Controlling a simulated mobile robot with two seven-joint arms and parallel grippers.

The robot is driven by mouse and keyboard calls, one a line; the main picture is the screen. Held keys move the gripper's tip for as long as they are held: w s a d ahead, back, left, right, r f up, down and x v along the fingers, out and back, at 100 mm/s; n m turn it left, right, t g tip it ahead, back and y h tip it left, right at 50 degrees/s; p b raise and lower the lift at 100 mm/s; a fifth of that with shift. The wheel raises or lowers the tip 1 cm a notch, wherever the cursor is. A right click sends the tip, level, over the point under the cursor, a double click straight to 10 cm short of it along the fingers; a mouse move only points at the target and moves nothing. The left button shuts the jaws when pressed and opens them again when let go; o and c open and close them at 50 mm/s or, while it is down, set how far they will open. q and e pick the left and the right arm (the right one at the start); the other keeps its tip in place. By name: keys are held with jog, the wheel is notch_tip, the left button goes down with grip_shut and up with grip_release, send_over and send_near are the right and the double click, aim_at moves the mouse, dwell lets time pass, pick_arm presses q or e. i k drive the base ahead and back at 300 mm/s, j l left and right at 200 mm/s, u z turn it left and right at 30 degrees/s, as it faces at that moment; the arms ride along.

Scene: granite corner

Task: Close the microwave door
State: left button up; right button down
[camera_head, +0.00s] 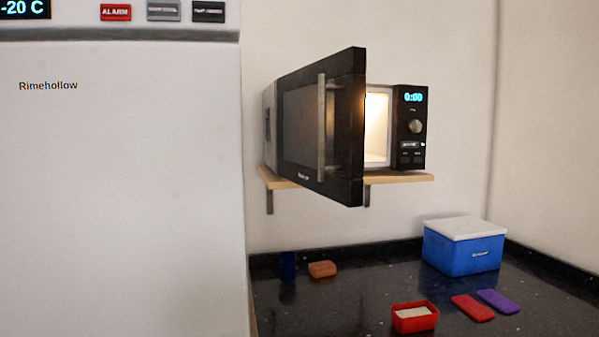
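The microwave (411,128) sits on a wooden wall shelf above the counter, with its lit white interior partly showing and its display reading 0:00. Its black door (346,130) stands open, swung out toward me from the left side, with a vertical metal handle (322,127) on its outer face. The door covers much of the microwave's front and left part. Neither of my grippers shows in the head view.
A white freezer (120,190) fills the left side, close to the shelf (400,178). On the dark granite counter (350,295) are a blue cooler box (463,252) with a white lid, an open red container (414,318), red and purple lids, a brown block and a dark blue object.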

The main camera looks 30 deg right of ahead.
aim_at(321, 131)
jog(key=i+j+z, duration=0.2)
jog(key=z, duration=0.15)
jog(key=i+j+z, duration=0.4)
